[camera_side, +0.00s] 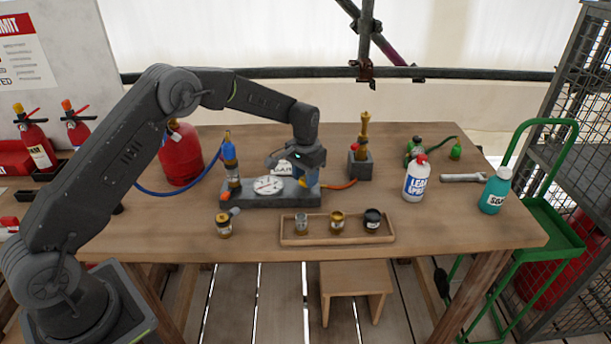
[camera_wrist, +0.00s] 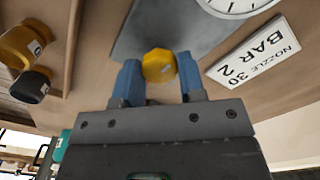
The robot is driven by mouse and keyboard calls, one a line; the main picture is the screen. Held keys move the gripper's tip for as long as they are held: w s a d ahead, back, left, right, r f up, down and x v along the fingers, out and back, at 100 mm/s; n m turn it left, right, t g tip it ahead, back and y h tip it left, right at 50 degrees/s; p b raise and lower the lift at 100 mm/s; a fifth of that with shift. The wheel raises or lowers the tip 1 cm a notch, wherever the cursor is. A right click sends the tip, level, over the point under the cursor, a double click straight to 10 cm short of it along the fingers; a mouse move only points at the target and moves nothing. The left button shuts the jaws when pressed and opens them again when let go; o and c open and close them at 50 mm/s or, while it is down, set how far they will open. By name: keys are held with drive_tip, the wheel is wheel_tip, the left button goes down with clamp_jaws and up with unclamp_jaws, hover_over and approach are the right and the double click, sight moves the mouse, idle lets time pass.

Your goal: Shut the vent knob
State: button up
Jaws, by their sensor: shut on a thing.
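The vent knob, a small yellow faceted knob (camera_wrist: 158,66), sits between the two blue fingers of my gripper (camera_wrist: 160,82) in the wrist view. The fingers are closed on its sides. In the side view my gripper (camera_side: 307,180) points down at the right end of the grey block with the gauge (camera_side: 265,200). There the knob is mostly hidden by the fingers. The round white gauge (camera_side: 268,185) lies on the block to the left of my gripper; part of it shows in the wrist view (camera_wrist: 236,5).
A white plate marked "NOZZLE 30 BAR 2" (camera_wrist: 252,52) lies close to the fingers. A blue-topped fitting (camera_side: 230,158) stands at the block's left end. A wooden tray (camera_side: 330,240) with small jars lies in front.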

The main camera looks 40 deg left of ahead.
drive_tip(key=o, duration=0.9)
drive_tip(key=shift+o, duration=0.2)
wheel_tip(320, 180, up, 14)
